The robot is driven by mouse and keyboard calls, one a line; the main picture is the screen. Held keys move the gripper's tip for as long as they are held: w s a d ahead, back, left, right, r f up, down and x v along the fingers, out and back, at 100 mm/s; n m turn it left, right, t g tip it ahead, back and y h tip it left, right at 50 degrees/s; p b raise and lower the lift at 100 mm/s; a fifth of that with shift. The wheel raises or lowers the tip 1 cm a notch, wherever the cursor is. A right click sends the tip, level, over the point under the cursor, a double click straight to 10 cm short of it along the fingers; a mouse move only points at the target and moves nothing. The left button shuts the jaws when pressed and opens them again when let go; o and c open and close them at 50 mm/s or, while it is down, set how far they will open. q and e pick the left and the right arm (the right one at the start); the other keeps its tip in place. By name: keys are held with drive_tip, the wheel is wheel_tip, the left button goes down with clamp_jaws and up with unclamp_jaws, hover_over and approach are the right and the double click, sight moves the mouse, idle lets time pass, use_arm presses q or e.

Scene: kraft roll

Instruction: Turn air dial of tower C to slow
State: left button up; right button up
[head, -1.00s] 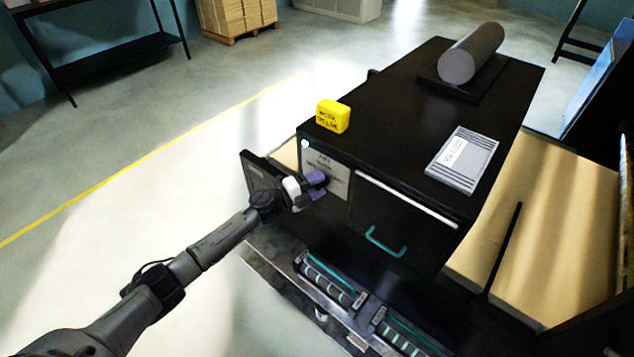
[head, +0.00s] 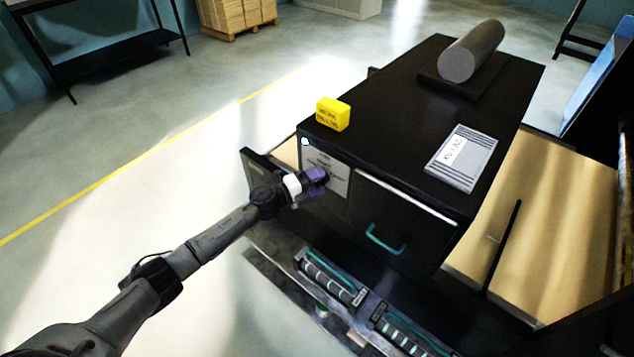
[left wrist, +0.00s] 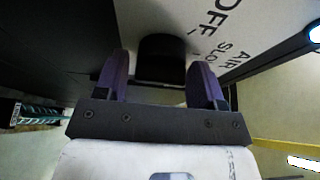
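The air dial (left wrist: 162,58) is a black knob on a white label plate (left wrist: 225,35) in the left wrist view; the plate reads "OFF", "AIR" and a partly cut "SLO". My left gripper (left wrist: 160,82) has its two purple fingers on either side of the dial. A narrow gap shows at the left finger; the right finger is very close, and contact cannot be told. In the head view my left gripper (head: 317,180) is at the label plate (head: 336,172) on the black cabinet's front and hides the dial. The dial's pointer is not visible. My right gripper is not in view.
The black cabinet (head: 395,125) carries a yellow block (head: 333,115), a grey roll (head: 471,52) and a grey booklet (head: 462,158). A teal handle (head: 385,242) sticks out right of the plate. Racks with teal bars (head: 330,280) lie below.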

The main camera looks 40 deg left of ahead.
use_arm(q)
drive_tip(key=shift+o, duration=0.8)
drive_tip(key=b+v, duration=0.2)
drive_tip(key=v, duration=1.1)
drive_tip(key=shift+s+a, duration=0.15)
drive_tip(key=shift+s, duration=0.2)
